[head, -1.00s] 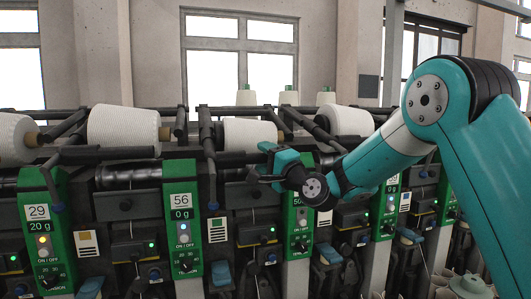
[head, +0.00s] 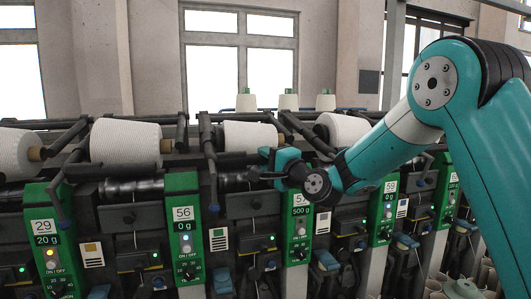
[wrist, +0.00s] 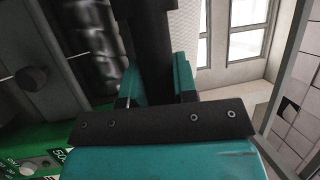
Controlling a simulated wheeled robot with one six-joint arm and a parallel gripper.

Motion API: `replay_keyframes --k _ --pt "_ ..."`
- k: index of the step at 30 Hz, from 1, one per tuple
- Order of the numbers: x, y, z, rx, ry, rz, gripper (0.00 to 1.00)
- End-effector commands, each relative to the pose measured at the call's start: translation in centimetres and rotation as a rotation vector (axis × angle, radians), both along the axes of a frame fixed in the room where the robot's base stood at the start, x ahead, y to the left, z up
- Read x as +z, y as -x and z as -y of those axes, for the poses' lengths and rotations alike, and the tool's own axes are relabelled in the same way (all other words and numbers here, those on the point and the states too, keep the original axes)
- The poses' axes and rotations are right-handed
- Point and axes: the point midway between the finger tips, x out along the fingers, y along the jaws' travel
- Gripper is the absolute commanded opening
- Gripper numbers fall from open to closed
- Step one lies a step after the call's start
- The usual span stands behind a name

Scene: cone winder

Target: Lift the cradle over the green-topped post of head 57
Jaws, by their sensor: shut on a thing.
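The green-topped post of head 57 (head: 299,230), marked 57 and 500 g, stands just below and right of my gripper in the head view. My gripper (head: 264,166) is shut on the black cradle (head: 236,158), whose dark bar runs below the white cone (head: 250,135). In the wrist view the cradle's dark bar (wrist: 152,45) passes between the teal fingers of my gripper (wrist: 157,90). The grip point is partly hidden by the gripper body. The cradle sits above and left of the post's top in the head view; its depth relative to it is unclear.
The post of head 56 (head: 183,230) stands to the left and the post of head 59 (head: 384,210) to the right. A neighbouring cone (head: 125,141) and its arms crowd the left. A dark grooved drum (wrist: 95,55) lies close in the wrist view.

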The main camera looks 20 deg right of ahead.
Motion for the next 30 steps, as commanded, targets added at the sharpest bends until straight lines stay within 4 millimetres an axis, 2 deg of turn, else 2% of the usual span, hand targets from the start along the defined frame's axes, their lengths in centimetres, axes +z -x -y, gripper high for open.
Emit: replay_keyframes --k 1,14,26,27,30 --pt "2.0 0.1 0.0 -0.001 -0.001 -0.008 0.0" --pt "7.5 0.9 0.1 -0.003 -0.001 -0.095 0.0" --pt "7.6 1.0 0.0 -0.002 -0.001 -0.104 0.0" --pt "7.6 1.0 0.0 -0.002 -0.001 -0.104 0.33" --pt "7.6 1.0 0.0 -0.002 0.0 -0.104 0.52"
